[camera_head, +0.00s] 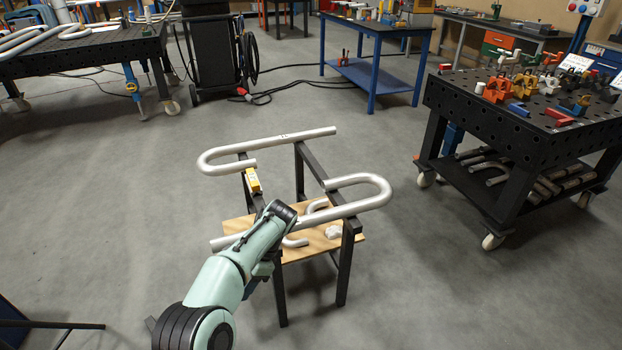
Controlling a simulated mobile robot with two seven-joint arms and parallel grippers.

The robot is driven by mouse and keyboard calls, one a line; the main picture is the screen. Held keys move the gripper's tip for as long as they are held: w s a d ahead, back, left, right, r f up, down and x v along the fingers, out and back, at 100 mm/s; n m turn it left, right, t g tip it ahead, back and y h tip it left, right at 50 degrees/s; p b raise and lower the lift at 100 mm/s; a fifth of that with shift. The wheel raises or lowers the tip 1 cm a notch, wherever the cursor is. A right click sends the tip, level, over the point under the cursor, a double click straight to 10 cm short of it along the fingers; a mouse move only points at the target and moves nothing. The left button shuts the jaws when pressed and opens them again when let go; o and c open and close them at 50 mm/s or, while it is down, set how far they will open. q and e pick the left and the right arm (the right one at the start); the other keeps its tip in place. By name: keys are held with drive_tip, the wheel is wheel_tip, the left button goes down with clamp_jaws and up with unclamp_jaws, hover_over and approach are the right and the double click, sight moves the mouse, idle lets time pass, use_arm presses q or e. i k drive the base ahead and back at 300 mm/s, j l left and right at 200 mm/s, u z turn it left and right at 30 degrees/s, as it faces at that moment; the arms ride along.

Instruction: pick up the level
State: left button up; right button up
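The level looks to be the small yellow bar (253,181) at the left rail of the black stand (310,160), just below the upper pipe bend. My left arm reaches in from the bottom left over the stand's near left corner. A dark part under its wrist may be my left gripper (263,270); it is below and apart from the yellow bar. Its fingers are hidden, so I cannot tell whether it is open or shut. My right gripper is not in view.
Bent silver pipes (268,142) lie across the stand, with more on its wooden shelf (290,250). A black perforated table (470,112) with clamps stands at right. A blue table (390,28) is behind. The floor around the stand is mostly clear.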

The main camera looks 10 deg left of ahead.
sight(254, 185)
drive_tip(key=z, duration=1.75)
drive_tip(key=j+z, duration=0.1)
drive_tip(key=z, duration=0.4)
drive_tip(key=j+z, duration=0.1)
drive_tip(key=z, duration=0.4)
drive_tip(key=k+z, duration=0.1)
drive_tip(key=z, duration=0.35)
drive_tip(key=k+j, duration=1.35)
drive_tip(key=k, duration=0.15)
drive_tip(key=k+j, duration=1.4)
drive_tip(key=k+z, duration=0.05)
drive_tip(key=k, duration=0.05)
